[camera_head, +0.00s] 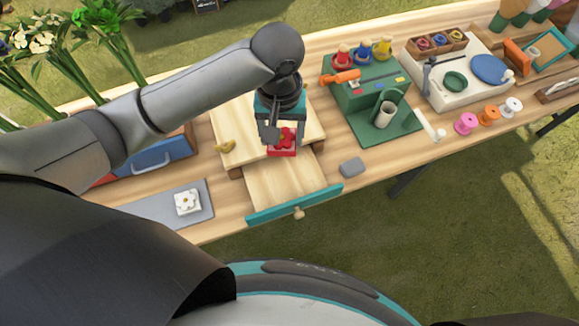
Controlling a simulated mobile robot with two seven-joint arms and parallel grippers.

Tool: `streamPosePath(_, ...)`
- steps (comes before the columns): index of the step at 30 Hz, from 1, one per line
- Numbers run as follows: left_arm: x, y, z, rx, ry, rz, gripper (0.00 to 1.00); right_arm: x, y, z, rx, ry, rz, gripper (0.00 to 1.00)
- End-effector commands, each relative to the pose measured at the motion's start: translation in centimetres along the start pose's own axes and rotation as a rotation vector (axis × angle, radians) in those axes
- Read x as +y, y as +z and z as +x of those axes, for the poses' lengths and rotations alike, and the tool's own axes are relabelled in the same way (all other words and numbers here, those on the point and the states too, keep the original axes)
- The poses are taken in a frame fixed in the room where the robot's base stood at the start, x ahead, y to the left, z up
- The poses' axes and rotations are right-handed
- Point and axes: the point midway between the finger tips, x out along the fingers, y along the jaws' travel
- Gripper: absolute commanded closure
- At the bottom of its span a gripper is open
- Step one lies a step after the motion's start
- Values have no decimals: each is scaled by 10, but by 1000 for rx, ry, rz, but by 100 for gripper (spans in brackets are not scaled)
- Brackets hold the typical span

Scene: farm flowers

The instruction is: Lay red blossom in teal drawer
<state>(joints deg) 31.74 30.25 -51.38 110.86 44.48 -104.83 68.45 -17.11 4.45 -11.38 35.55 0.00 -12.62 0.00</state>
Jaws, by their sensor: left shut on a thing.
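The red blossom (286,138) is a small red flower-shaped piece, seen on or in a red block under my left gripper. My left gripper (281,135) is shut on it, pointing down near the back of the open drawer; its fingers hide part of the piece. The teal drawer (262,211) is pulled out toward me, with a teal front, a round wooden knob and a bare wooden inside. I cannot tell whether the blossom touches the drawer floor. My right gripper is not in view.
A white blossom tile (187,202) lies on a grey mat (150,207) at the left. A blue drawer front (155,154) is behind it. A grey block (352,167) lies right of the drawer. A green stand (385,130) and spools (466,123) are farther right.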

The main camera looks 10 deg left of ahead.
Motion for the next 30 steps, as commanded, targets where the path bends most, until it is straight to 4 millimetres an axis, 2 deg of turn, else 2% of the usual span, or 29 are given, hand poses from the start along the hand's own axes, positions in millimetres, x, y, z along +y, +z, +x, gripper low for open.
streamPosePath(1, -1, 1, 18, -4, -4, -1, 83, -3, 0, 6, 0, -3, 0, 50)
streamPosePath(6, -1, 1, 65, -3, -4, 0, 83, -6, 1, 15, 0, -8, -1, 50)
streamPosePath(12, 0, 0, 106, 0, -2, 0, 83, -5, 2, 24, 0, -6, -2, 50)
streamPosePath(18, 0, 0, 122, 0, -1, 1, 83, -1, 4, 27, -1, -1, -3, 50)
streamPosePath(24, 0, 0, 153, 0, -1, 1, 83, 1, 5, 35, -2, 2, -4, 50)
streamPosePath(30, 0, 0, 160, 2, 0, 1, 83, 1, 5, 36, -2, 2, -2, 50)
